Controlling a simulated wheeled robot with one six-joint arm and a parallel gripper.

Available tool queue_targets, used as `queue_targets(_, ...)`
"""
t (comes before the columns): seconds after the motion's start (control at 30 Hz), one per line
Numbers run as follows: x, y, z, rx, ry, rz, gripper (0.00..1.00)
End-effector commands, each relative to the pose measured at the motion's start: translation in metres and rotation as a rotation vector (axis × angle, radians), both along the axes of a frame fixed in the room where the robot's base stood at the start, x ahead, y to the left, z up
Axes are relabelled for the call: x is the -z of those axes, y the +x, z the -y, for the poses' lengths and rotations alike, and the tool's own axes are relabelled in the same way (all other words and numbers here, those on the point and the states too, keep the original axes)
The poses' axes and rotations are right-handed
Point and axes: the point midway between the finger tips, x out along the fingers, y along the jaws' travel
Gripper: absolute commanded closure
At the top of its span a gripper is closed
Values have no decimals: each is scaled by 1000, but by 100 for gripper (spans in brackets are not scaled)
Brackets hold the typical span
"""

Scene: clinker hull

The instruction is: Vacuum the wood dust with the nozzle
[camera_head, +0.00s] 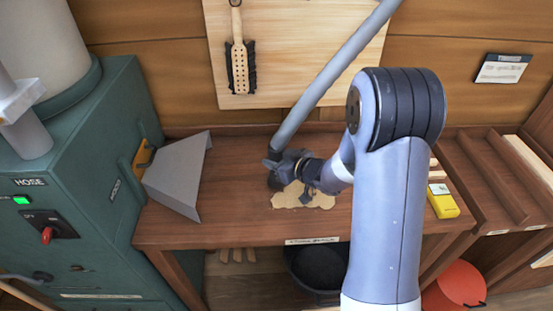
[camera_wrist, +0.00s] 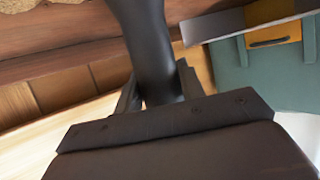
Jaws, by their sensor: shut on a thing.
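My gripper (camera_head: 288,172) is shut on the black nozzle (camera_head: 273,180), which joins a grey hose (camera_head: 330,75) rising up to the right. In the wrist view the dark nozzle (camera_wrist: 152,50) stands between the jaws. A flat tan patch of wood dust (camera_head: 302,196) lies on the brown bench (camera_head: 240,222), just right of and beneath the nozzle. The nozzle's mouth is at the dust's left edge; I cannot tell whether it touches the bench. Part of the dust is hidden by my gripper.
A grey metal scoop-like hood (camera_head: 180,175) stands at the bench's left, beside the green machine (camera_head: 85,180) with a lit green light. A yellow device (camera_head: 442,201) lies at the right. A black bucket (camera_head: 318,268) sits below, and a red bucket (camera_head: 458,287) is at the lower right.

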Motion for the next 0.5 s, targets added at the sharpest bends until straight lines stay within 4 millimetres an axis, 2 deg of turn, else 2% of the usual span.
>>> queue_targets(0.33,-1,0,0,0,1,1,90)
queue_targets(0.5,-1,1,7,1,0,0,90)
